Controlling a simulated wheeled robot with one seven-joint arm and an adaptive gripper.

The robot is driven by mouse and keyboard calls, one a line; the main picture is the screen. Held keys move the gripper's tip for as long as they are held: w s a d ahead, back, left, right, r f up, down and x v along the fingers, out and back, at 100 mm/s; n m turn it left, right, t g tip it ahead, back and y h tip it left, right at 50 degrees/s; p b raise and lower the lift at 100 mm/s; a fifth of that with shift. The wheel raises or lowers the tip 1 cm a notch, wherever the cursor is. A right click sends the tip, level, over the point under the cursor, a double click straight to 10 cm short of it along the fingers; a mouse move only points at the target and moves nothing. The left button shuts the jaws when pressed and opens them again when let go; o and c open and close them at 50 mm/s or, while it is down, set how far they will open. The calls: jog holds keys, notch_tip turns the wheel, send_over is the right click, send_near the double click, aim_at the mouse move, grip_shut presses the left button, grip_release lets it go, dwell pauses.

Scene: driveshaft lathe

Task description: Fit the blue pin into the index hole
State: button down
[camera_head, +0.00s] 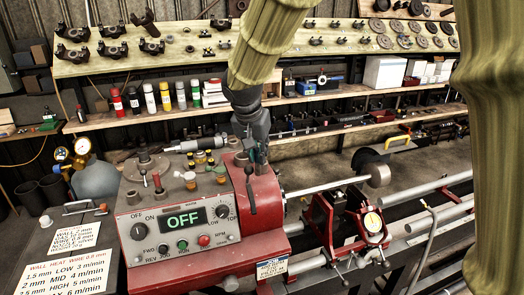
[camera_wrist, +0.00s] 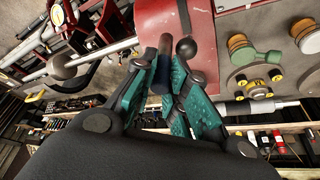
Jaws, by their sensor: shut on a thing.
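My gripper (camera_wrist: 160,82), with teal finger pads, is shut on a dark blue pin (camera_wrist: 163,58) in the wrist view. The pin sticks out past the fingertips towards the red lathe headstock (camera_wrist: 135,28). In the head view my gripper (camera_head: 260,152) hangs pointing down at the top of the red headstock (camera_head: 262,200). The pin cannot be made out clearly there. I cannot pick out the index hole in either view, nor tell whether the pin touches the headstock.
A black-knobbed lever (camera_wrist: 187,48) is close beside the pin. The grey control box (camera_head: 180,225) carries small parts and pots on top. A driveshaft (camera_head: 325,186) runs right from the headstock, past a red rest with a dial gauge (camera_head: 372,222). Shelves stand behind.

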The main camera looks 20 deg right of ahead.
jog(key=shift+w+d+f+p, duration=0.2)
jog(key=shift+w+d+f, duration=0.45)
jog(key=shift+w, duration=0.6)
jog(key=shift+w+d+f+p, duration=0.15)
jog(key=shift+w+d+f, duration=0.45)
jog(key=shift+w, duration=0.6)
jog(key=shift+w+d+f+p, duration=0.2)
jog(key=shift+w+d+f, duration=0.45)
jog(key=shift+w, duration=0.6)
jog(key=shift+w+a+f, duration=0.1)
jog(key=shift+w+f, duration=0.2)
jog(key=shift+f, duration=0.1)
jog(key=c, duration=1.4)
grip_release()
jog(key=shift+s+r, duration=0.2)
jog(key=shift+w+f, duration=0.1)
jog(key=shift+w, duration=0.05)
jog(key=b+v, duration=0.6)
jog(key=v, duration=0.6)
